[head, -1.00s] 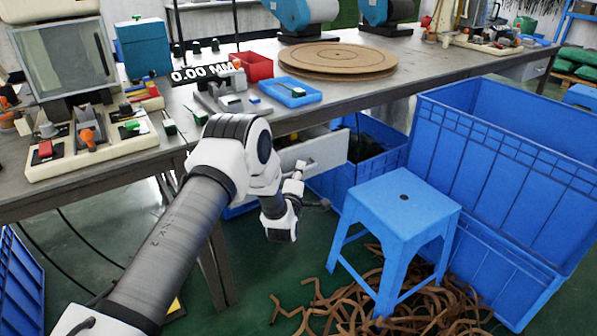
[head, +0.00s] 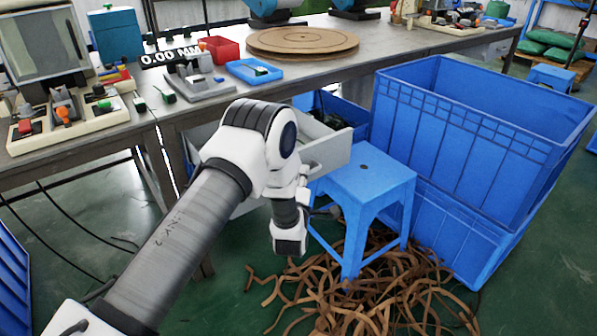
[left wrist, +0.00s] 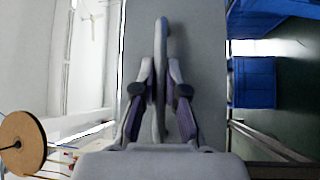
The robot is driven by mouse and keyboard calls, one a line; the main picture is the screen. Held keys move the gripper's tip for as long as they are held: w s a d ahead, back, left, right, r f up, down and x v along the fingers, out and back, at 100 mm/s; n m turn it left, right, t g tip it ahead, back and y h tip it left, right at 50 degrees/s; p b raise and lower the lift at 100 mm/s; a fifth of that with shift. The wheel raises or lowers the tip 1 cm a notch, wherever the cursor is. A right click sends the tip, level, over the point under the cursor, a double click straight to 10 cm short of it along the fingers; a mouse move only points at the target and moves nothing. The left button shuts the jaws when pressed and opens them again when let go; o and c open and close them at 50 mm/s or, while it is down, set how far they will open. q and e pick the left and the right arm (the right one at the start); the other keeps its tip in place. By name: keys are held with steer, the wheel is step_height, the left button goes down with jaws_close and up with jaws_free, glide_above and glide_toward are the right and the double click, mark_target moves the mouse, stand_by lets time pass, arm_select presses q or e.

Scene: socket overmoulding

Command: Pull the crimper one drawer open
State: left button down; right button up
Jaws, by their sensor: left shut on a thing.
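The grey drawer (head: 333,151) under the workbench stands partly pulled out, with part of its open inside showing. Its front panel also fills the middle of the left wrist view (left wrist: 203,60). My left gripper (left wrist: 160,92) is shut on the drawer's bar handle (left wrist: 162,32), with one finger on each side of it. In the head view my left arm's white wrist hides much of the drawer's left part, and the grip on the handle is hard to make out. My right gripper is not in view.
A blue stool (head: 362,187) stands close to the right of the drawer front and my wrist. Large blue crates (head: 450,150) stand further right. Brown strips (head: 375,290) lie on the floor below. The workbench (head: 210,110) carries a turntable disc (head: 302,41) and small fixtures.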

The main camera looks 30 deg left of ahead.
arm_select(q)
steer(key=shift+s+d, duration=0.1)
steer(key=shift+d, duration=0.05)
steer(key=c, duration=1.2)
jaws_free()
steer(key=v, duration=1.2)
steer(key=shift+f, duration=0.1)
